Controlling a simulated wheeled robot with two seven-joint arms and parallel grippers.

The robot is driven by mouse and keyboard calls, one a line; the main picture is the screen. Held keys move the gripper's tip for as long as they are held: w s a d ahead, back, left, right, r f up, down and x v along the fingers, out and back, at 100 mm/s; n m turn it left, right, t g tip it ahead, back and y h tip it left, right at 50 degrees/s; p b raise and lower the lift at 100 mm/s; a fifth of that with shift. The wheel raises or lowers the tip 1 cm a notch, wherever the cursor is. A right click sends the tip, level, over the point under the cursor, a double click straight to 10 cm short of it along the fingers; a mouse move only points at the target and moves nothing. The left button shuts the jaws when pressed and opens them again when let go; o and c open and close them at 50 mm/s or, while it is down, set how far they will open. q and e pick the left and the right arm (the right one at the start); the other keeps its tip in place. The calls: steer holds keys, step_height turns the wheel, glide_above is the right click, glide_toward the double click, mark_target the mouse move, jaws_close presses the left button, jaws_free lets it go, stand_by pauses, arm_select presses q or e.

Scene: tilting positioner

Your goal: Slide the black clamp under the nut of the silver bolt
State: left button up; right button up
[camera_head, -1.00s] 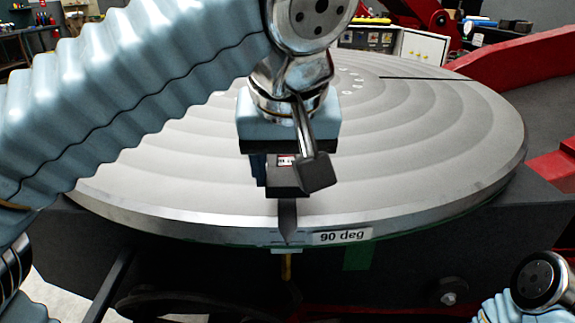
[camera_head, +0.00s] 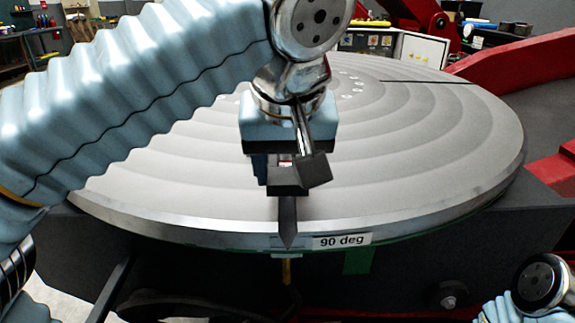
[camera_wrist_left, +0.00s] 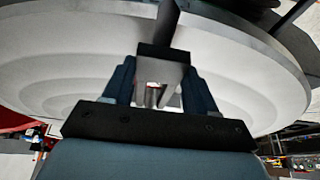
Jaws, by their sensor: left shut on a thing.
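My left gripper (camera_head: 287,176) points down over the near rim of the big round table. It is shut on a dark piece with a pointed end, which I take to be the black clamp (camera_head: 288,222). The clamp's tip hangs in front of the rim; I cannot tell whether it touches. In the left wrist view the clamp (camera_wrist_left: 160,52) sits between the two blue fingers, its narrow end toward the rim. A small silver bolt head (camera_head: 448,301) shows low on the dark base; I cannot tell if it is the task's bolt. No nut is clearly visible. My right gripper is out of view.
The ridged grey round table (camera_head: 430,150) fills the middle, its top mostly bare. A "90 deg" label (camera_head: 342,240) is on its rim, right of the clamp tip. A red frame (camera_head: 530,65) stands at the right. A white cabinet (camera_head: 424,50) is behind.

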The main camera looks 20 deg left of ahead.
arm_select(q)
steer(key=shift+w+r, duration=0.1)
steer(key=shift+w, duration=0.1)
stand_by(0.3)
steer(key=shift+w+a+p, duration=0.2)
steer(key=shift+w+p, duration=0.1)
steer(key=shift+w, duration=0.25)
steer(key=shift+w, duration=0.15)
stand_by(0.3)
steer(key=shift+w+a+p, duration=0.2)
steer(key=shift+w+p, duration=0.1)
steer(key=shift+w, duration=0.25)
steer(key=shift+w, duration=0.15)
stand_by(0.3)
steer(key=shift+w+a, duration=0.2)
steer(key=shift+w, duration=0.4)
steer(key=shift+w, duration=0.1)
stand_by(0.3)
steer(key=shift+w+a, duration=0.25)
steer(key=shift+w, duration=0.35)
steer(key=shift+w, duration=0.3)
